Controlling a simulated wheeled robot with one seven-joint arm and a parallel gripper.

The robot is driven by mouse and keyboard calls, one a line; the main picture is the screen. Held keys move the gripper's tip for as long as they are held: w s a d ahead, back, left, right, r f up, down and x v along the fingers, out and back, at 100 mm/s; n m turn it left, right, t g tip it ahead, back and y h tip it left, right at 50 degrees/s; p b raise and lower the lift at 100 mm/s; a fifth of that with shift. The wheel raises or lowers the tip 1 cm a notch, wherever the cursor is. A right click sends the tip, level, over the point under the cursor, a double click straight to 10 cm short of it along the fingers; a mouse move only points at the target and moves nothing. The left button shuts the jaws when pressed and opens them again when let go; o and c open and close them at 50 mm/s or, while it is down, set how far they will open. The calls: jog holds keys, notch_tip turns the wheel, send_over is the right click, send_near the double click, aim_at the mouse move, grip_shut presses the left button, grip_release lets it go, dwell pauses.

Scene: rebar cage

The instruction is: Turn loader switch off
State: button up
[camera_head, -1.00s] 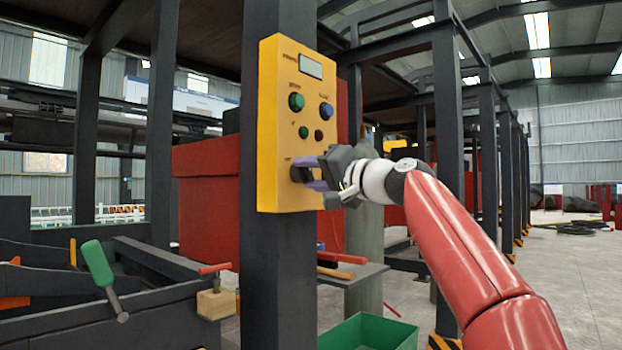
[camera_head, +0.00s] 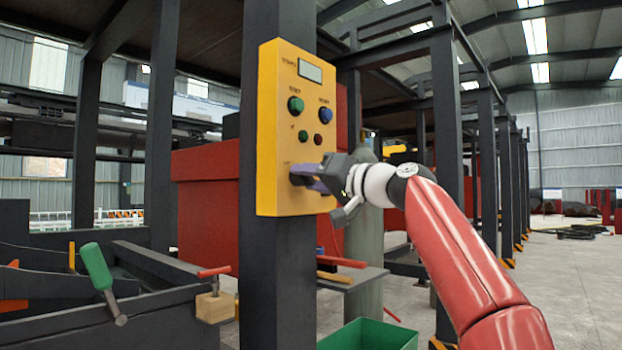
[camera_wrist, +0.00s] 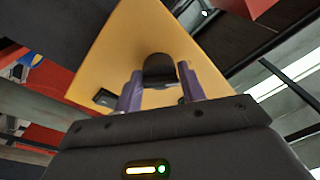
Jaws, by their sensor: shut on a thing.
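The yellow control panel (camera_head: 266,130) is fixed to a dark upright post. The loader switch is a black knob low on the panel; in the wrist view the knob (camera_wrist: 160,67) sits between my two purple fingers. My gripper (camera_head: 306,179) is at the lower part of the panel, shut on the knob. In the wrist view my gripper (camera_wrist: 160,82) has one finger on each side of it. In the head view my fingers and wrist hide most of the knob, and its label is too small to read.
Above the knob are a green button (camera_head: 295,104), a blue button (camera_head: 326,115), two small lights and a display (camera_head: 310,70). A green crate (camera_head: 370,335) stands below. Open floor lies at right.

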jog(key=shift+w+f, duration=0.1)
jog(key=shift+f, duration=0.05)
jog(key=o, duration=0.9)
jog(key=shift+o, duration=0.2)
jog(key=b+v, duration=0.3)
jog(key=v, duration=0.4)
jog(key=shift+s+d+b, duration=0.2)
jog(key=shift+d+b, duration=0.1)
jog(key=shift+b, duration=0.1)
jog(key=shift+a, duration=0.1)
